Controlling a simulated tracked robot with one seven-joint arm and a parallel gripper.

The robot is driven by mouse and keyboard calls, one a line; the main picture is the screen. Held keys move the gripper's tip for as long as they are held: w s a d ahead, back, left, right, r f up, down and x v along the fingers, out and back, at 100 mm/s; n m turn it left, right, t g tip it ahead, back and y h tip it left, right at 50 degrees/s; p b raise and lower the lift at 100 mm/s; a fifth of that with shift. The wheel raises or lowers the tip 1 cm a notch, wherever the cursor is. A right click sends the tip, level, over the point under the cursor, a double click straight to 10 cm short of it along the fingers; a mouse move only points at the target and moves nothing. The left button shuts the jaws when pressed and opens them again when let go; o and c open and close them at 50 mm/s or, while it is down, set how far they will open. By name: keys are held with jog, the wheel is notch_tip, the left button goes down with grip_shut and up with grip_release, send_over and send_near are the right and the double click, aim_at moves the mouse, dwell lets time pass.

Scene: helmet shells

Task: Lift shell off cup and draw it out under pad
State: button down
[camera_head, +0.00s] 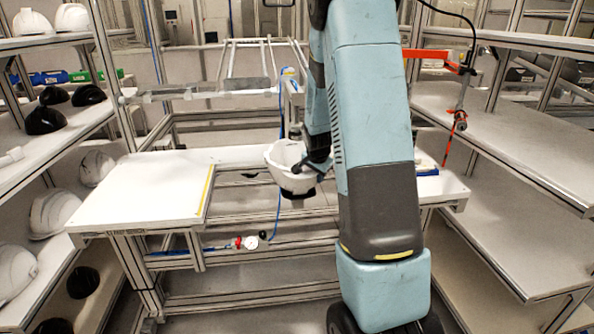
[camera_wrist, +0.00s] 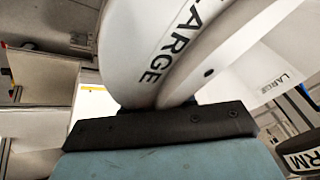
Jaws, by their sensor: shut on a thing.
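A white helmet shell (camera_head: 290,172) is at the middle of the workbench in the head view, open side up. My gripper (camera_head: 312,168) is shut on its right rim. In the wrist view the shell (camera_wrist: 190,45) fills the upper middle, with "LARGE" printed on it, and the dark gripper body (camera_wrist: 160,127) lies across below it. A dark round piece (camera_head: 298,192) shows just under the shell; I cannot tell whether they touch. A pad-like part on a vertical post (camera_head: 295,105) stands above and behind the shell. My arm hides part of this area.
A white bench top (camera_head: 140,190) with a yellow strip lies to the left. Shelves with white and black helmets (camera_head: 45,120) stand at far left. Bare shelves (camera_head: 500,130) stand at right. A red bracket (camera_head: 430,55) with a hanging tool is right of my arm.

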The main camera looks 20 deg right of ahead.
jog(key=shift+r, duration=0.15)
jog(key=shift+r, duration=1)
jog(key=shift+w+r, duration=0.15)
jog(key=shift+r, duration=0.65)
jog(key=shift+a, duration=0.1)
